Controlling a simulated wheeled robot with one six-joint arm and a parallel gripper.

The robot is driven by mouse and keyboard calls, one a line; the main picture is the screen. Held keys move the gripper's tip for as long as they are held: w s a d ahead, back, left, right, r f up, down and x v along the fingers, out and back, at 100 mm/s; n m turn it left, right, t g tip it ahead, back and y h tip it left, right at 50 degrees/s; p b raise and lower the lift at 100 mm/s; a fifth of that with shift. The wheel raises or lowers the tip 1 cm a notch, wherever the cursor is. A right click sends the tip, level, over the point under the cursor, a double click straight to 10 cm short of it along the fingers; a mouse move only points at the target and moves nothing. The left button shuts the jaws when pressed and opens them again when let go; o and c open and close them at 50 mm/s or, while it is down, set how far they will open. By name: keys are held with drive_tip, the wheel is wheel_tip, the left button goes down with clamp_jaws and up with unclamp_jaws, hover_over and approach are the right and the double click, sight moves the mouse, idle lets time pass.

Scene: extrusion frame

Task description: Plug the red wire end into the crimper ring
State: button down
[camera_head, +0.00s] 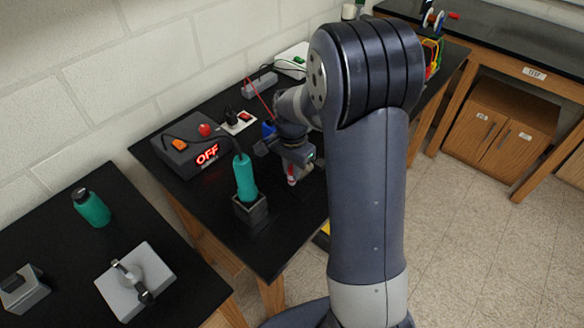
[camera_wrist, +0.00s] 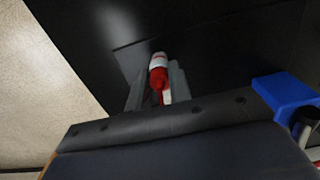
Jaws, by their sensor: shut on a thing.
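My gripper (camera_head: 290,168) is over the black bench, to the right of the teal tool. In the wrist view its two grey fingers (camera_wrist: 157,84) are shut on a red and white piece, which I take to be the red wire end (camera_wrist: 158,66). The piece sticks out past the fingertips; its white and red tip also shows below my gripper in the head view (camera_head: 292,178). A thin red wire (camera_head: 258,95) runs behind my arm at the back of the bench. I cannot make out the crimper ring in either view.
A grey box (camera_head: 180,158) with a lit OFF display stands at left, cabled to a teal tool (camera_head: 245,178) in a dark square holder (camera_head: 250,210). A white plate (camera_head: 238,124) with red and black parts lies behind. Bare bench lies in front of my gripper.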

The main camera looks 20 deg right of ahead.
drive_tip(key=c, duration=1.2)
unclamp_jaws()
